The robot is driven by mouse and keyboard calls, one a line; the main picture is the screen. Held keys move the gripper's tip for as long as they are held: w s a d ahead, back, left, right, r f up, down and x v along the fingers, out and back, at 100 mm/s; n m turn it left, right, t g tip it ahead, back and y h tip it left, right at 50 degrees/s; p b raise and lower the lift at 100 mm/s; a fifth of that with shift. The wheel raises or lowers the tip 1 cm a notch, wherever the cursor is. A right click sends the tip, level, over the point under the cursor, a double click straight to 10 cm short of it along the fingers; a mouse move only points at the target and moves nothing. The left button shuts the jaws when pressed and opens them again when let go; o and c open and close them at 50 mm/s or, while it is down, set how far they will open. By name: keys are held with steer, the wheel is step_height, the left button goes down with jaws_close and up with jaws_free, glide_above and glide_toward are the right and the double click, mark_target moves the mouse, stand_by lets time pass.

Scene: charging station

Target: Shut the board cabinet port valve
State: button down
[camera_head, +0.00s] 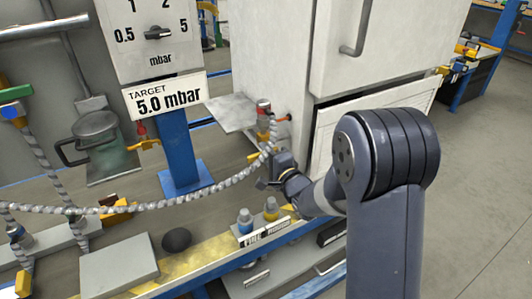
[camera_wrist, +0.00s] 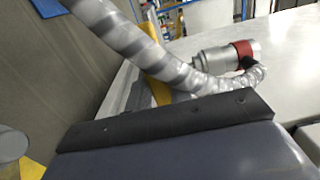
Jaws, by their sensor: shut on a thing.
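The port fitting (camera_head: 264,112) with a red band and yellow part stands beside the white cabinet (camera_head: 270,60) in the head view. An orange lever (camera_head: 284,118) sticks out at its right. In the wrist view a silver fitting with a red collar (camera_wrist: 222,56) joins the bent end of a grey striped hose (camera_wrist: 135,42). My gripper (camera_head: 268,178) is just below the fitting, close to the hose bend, beside a small yellow piece (camera_head: 255,157). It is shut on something. What lies between the jaws is hidden behind the black gripper edge (camera_wrist: 165,120) in the wrist view.
The hose (camera_head: 160,206) hangs left across the bench. A pressure dial board (camera_head: 155,35) reads "TARGET 5.0 mbar" on its sign. Another red fitting with a yellow lever (camera_head: 147,144) is left of the blue post (camera_head: 180,140). Free floor (camera_head: 480,170) lies right.

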stand_by(0.4)
steer(key=c, duration=1.3)
jaws_free()
steer(key=shift+s, duration=0.1)
steer(key=p+v, duration=0.1)
steer(key=v, duration=0.9)
steer(key=shift+s+d, duration=0.25)
steer(key=shift+d, duration=0.05)
steer(key=b+x, duration=0.1)
steer(key=x, duration=1)
